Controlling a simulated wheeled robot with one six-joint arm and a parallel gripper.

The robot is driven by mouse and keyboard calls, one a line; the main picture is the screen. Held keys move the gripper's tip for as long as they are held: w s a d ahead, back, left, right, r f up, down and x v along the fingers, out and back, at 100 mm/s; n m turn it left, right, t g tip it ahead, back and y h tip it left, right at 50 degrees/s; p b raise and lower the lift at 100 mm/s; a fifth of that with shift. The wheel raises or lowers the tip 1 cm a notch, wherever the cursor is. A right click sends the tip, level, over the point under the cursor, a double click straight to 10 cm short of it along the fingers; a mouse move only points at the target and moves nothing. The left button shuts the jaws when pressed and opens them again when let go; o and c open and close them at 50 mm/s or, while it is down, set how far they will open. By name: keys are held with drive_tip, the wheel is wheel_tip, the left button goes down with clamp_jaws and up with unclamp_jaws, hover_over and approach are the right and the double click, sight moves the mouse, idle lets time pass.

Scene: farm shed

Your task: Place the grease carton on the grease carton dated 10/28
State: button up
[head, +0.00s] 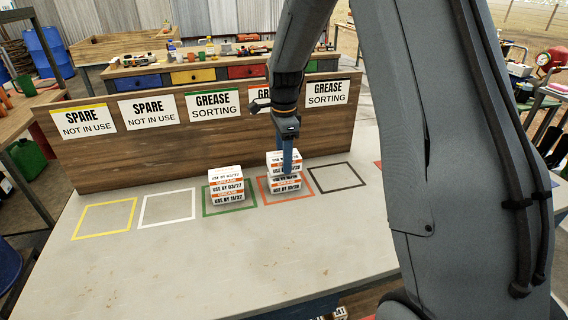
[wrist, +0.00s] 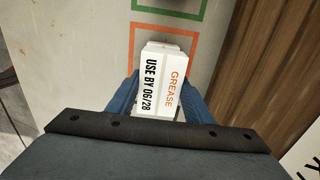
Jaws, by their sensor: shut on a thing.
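My gripper (head: 289,168) is shut on a white grease carton with orange lettering (head: 275,161). In the wrist view this carton (wrist: 162,85) reads USE BY 06/28, and the blue fingers hold it from both sides. It is directly over another grease carton (head: 285,187), which seems to read 10/28 and stands inside the orange outlined square (head: 263,199). In the head view the held carton looks level and very close to or resting on the lower one; I cannot tell if they touch. In the wrist view the held carton hides most of the lower one.
To the left, two stacked grease cartons (head: 226,185) marked 03/27 and 11/27 stand in the green square (head: 208,214). White (head: 145,222), yellow (head: 77,237) and dark (head: 338,191) squares are empty. A wooden board (head: 150,160) with signs stands behind. The table front is clear.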

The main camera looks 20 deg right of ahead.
drive_tip(key=shift+f, duration=1.3)
drive_tip(key=shift+f, duration=0.1)
drive_tip(key=o, duration=1.1)
wheel_tip(320, 180, up, 11)
drive_tip(key=shift+f+b, duration=0.1)
drive_tip(key=shift+b, duration=1.1)
drive_tip(key=shift+r, duration=0.55)
drive_tip(key=s+f+n, duration=0.5)
drive_tip(key=s+n, duration=0.4)
drive_tip(key=s, duration=0.3)
drive_tip(key=s+f+n, duration=0.4)
drive_tip(key=s+n, duration=0.5)
drive_tip(key=s, duration=0.4)
drive_tip(key=shift+f+t, duration=0.35)
drive_tip(key=shift+t, duration=0.05)
